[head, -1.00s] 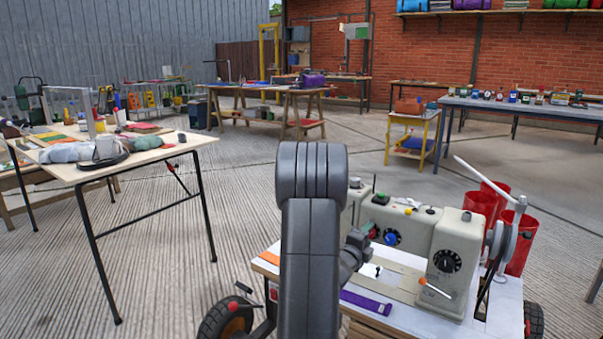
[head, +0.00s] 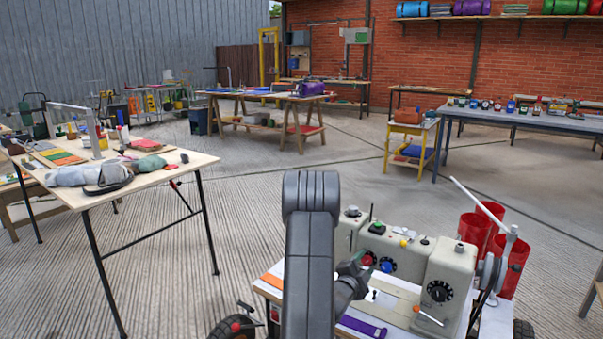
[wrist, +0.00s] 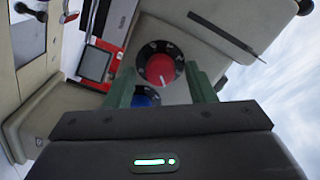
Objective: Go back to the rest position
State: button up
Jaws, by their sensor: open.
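My gripper (head: 352,282) shows partly behind my dark arm in the head view, beside the grey sewing machine (head: 450,272). In the wrist view its two green fingers (wrist: 163,88) are apart, with no object clearly held. A red dial (wrist: 160,68) appears in the gap between them, on the machine's pale body, and a blue dial (wrist: 145,95) is partly hidden just below it. I cannot tell whether the fingers touch the machine. The red knob (head: 368,259) and blue knob (head: 386,265) also show in the head view, close to the gripper.
The machine stands on a white-topped wheeled cart with a purple strip (head: 362,326). Red bins (head: 481,231) stand behind it at right. A cluttered wooden table (head: 130,180) is at left, and a blue table (head: 520,118) at far right. The concrete floor between them is open.

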jog(key=shift+r+n+p, duration=0.15)
jog(key=shift+n+p, duration=1.55)
jog(key=shift+p, duration=1.5)
jog(key=shift+r+n+p, duration=0.1)
jog(key=shift+n+p, duration=1.6)
jog(key=shift+p, duration=1.45)
jog(key=n+p, duration=0.1)
jog(key=p, duration=0.1)
jog(key=shift+f+n+p, duration=0.15)
jog(key=shift+n+p, duration=0.25)
